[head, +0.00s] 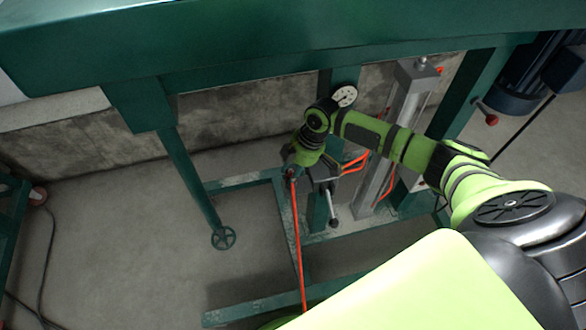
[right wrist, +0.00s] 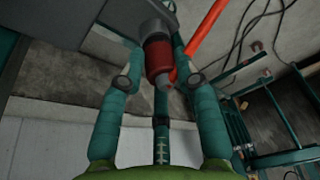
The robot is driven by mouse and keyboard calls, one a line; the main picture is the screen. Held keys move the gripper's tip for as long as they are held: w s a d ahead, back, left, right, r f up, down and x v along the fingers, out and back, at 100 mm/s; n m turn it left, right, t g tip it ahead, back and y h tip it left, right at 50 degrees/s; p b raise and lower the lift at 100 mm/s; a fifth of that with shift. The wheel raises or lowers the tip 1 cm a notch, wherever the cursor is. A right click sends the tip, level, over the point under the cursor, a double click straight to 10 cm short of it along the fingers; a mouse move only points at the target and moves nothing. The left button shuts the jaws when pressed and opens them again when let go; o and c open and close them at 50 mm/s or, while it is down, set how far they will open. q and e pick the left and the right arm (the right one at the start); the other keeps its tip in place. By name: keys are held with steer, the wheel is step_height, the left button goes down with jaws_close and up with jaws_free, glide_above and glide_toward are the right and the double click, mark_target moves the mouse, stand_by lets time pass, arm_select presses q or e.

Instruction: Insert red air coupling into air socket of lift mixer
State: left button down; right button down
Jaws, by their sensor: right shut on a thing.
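The red air coupling (right wrist: 158,58) is between the fingertips of my right gripper (right wrist: 156,66) in the right wrist view. The gripper is shut on it, and a pale metal tip shows at the coupling's lower end. In the head view my right gripper (head: 297,168) hangs beside the lift mixer's green frame (head: 318,212), and the coupling is mostly hidden. An orange hose (head: 299,240) runs down from the gripper. I cannot make out the air socket clearly, nor whether the coupling touches it. My left gripper is not in view.
A grey upright cylinder (head: 401,135) stands right of the gripper. A round gauge (head: 344,96) and a lever with a dark knob (head: 334,222) are close by. A green beam (head: 250,45) crosses above. The floor (head: 120,240) at left is mostly clear.

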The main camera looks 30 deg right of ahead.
steer(key=c, duration=0.8)
jaws_free()
steer(key=shift+f, duration=0.1)
steer(key=v, duration=1.2)
